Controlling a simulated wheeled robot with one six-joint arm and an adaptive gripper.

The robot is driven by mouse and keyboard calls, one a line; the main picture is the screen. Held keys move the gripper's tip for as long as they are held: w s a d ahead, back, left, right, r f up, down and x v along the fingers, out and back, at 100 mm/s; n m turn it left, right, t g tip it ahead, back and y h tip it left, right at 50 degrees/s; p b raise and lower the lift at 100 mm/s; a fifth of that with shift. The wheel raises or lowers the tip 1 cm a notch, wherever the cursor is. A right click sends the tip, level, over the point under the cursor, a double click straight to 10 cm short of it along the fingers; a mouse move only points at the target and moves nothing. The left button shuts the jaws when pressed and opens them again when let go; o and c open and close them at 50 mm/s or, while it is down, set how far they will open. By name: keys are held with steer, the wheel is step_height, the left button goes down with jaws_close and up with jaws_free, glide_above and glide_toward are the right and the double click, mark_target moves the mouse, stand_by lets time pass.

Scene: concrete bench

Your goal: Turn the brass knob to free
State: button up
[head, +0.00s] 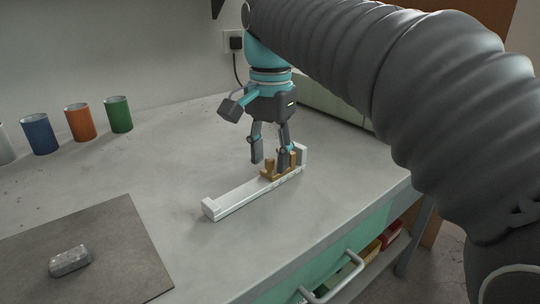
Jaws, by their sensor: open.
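A white bar-shaped fixture (237,198) with raised ends lies on the bench, running from lower left to upper right. A brass-coloured piece (270,174) with upright parts sits on it near its far right end; this is the only brass thing I see. The knob's exact shape and setting cannot be made out. My gripper (270,158) points down above the brass piece with its fingers apart. The right finger is close to the brass uprights and partly overlaps them in the picture; I cannot tell whether it touches. No marking for free is readable.
Blue (39,134), orange (80,122) and green (118,114) cups stand at the back left. A grey metal block (70,260) lies on a dark mat (120,250) at the front left. The bench's front edge has a drawer handle (335,279).

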steer(key=shift+f, duration=0.1)
jaws_close()
steer(key=shift+r+n+p, duration=0.2)
steer(key=shift+n+p, duration=0.35)
steer(key=shift+n, duration=0.05)
steer(key=shift+f+n+p, duration=0.15)
steer(key=shift+n+p, duration=0.25)
steer(key=shift+n, duration=0.5)
jaws_free()
